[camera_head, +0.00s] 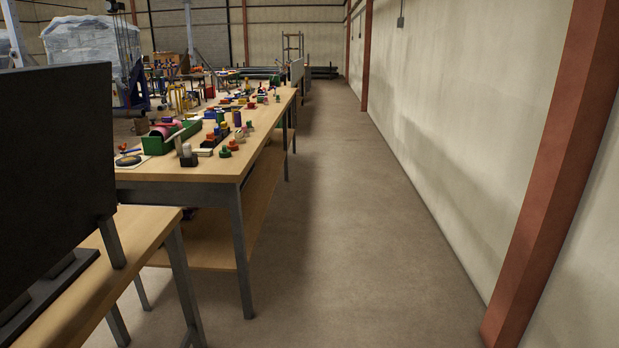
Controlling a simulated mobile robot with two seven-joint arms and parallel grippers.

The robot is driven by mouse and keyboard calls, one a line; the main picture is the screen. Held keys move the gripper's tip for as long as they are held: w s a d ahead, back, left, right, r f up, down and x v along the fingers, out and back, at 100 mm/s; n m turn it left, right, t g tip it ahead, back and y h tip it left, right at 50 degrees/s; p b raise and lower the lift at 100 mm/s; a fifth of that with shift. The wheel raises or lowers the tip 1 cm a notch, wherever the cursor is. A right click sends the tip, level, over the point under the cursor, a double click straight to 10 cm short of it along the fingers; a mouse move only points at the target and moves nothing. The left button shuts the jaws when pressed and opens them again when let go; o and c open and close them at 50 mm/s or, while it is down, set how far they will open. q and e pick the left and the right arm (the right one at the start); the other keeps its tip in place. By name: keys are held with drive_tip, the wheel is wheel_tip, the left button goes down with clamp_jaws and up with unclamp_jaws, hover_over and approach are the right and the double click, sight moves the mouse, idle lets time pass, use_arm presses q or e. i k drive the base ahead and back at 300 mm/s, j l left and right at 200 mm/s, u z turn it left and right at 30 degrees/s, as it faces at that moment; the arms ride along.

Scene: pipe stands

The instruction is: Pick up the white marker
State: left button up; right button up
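I cannot clearly make out a white marker. A small upright whitish piece (187,150) stands at a dark block near the front edge of the long wooden table (190,171); it is too small to tell what it is. A low whitish block (204,152) lies just right of it. Neither of my grippers is in view.
A green bin (158,145) and many small coloured items stand on the long table. A nearer wooden table (150,222) carries a large dark panel (60,150) at left. The floor aisle (340,230) is clear up to the right wall and red column (560,150).

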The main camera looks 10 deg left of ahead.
sight(187, 148)
drive_tip(key=i+u, duration=0.25)
drive_tip(key=i, duration=1.15)
